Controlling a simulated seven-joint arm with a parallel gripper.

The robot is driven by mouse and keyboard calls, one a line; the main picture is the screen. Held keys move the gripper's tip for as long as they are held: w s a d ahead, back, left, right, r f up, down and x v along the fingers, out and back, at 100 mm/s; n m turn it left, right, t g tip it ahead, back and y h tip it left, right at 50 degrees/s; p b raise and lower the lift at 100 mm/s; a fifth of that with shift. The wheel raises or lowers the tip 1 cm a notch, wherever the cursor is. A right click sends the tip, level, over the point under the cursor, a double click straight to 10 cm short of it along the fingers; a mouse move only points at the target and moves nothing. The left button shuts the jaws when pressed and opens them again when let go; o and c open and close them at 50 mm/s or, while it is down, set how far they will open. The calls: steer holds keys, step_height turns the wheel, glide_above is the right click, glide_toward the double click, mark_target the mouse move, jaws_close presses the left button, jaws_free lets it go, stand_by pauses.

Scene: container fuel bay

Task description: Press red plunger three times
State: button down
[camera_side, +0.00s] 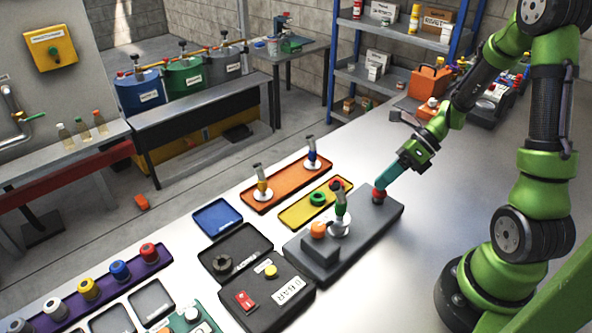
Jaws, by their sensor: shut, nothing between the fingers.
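The red plunger (379,196) stands at the far right end of a long dark grey base (365,228) on the light table. My gripper (381,184) is shut, with its teal fingers pointing down and left. Its fingertips are right above the red plunger and look to be touching its top. Nothing shows between the fingers. How far the plunger is pressed in cannot be told from this view.
The same base carries an orange knob (318,230) and a green-handled fitting (340,207). A yellow tray (296,217) and an orange tray (263,202) lie to the left. A black panel (260,312) is nearer. The table right of the base is clear.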

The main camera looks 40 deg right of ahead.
steer(key=shift+f, duration=0.7)
stand_by(0.4)
steer(key=shift+r, duration=1.8)
steer(key=shift+r, duration=0.15)
steer(key=shift+r, duration=2.4)
step_height(320, 180, up, 4)
steer(key=shift+f, duration=0.15)
